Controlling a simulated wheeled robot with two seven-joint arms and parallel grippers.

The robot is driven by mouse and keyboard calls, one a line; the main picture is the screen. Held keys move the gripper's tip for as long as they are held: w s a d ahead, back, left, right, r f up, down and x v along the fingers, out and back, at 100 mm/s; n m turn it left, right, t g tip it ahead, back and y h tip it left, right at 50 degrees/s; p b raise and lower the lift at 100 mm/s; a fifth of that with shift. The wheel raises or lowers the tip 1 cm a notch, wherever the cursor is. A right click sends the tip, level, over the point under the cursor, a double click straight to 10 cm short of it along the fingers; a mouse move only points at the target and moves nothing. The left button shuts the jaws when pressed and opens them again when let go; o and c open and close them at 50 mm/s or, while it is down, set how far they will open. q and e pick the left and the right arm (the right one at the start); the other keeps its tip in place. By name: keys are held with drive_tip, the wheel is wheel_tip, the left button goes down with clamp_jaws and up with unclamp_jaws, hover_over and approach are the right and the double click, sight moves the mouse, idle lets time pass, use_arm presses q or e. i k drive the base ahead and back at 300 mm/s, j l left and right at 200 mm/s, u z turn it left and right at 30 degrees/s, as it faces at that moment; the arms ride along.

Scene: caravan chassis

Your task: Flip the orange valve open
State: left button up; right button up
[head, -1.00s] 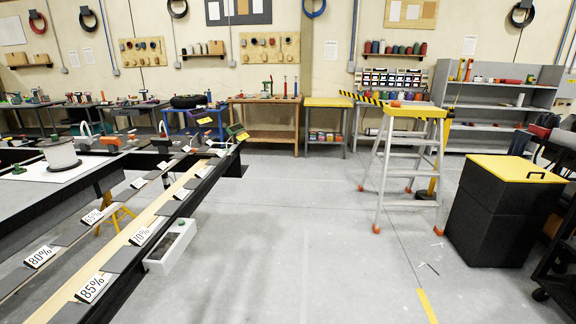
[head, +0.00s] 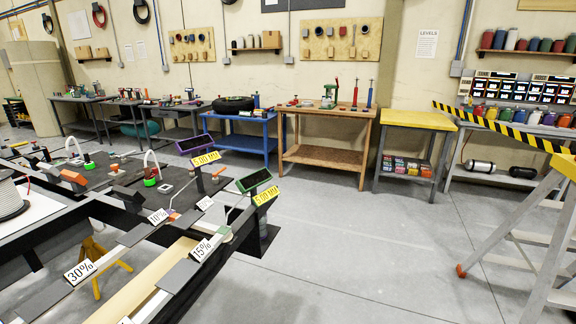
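I cannot make out an orange valve for certain in the head view. The chassis (head: 182,277) with labelled parts runs from the lower left toward the middle. An orange-brown block (head: 74,178) sits on its far left part. A small orange patch (head: 174,215) lies near the 10% label (head: 157,216). These are too small to identify as a valve. Neither of my grippers is in view.
Two displays, one purple (head: 194,142) and one green (head: 254,180), stand at the chassis end. Workbenches (head: 325,158) line the back wall. A stepladder (head: 530,235) stands at the right. The grey floor (head: 370,255) between is clear.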

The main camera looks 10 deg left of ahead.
sight(220, 171)
drive_tip(key=i+u, duration=0.25)
drive_tip(key=i, duration=0.3)
drive_tip(key=i+u, duration=0.25)
drive_tip(key=i, duration=0.35)
drive_tip(key=i+l+u, duration=0.25)
drive_tip(key=i, duration=0.3)
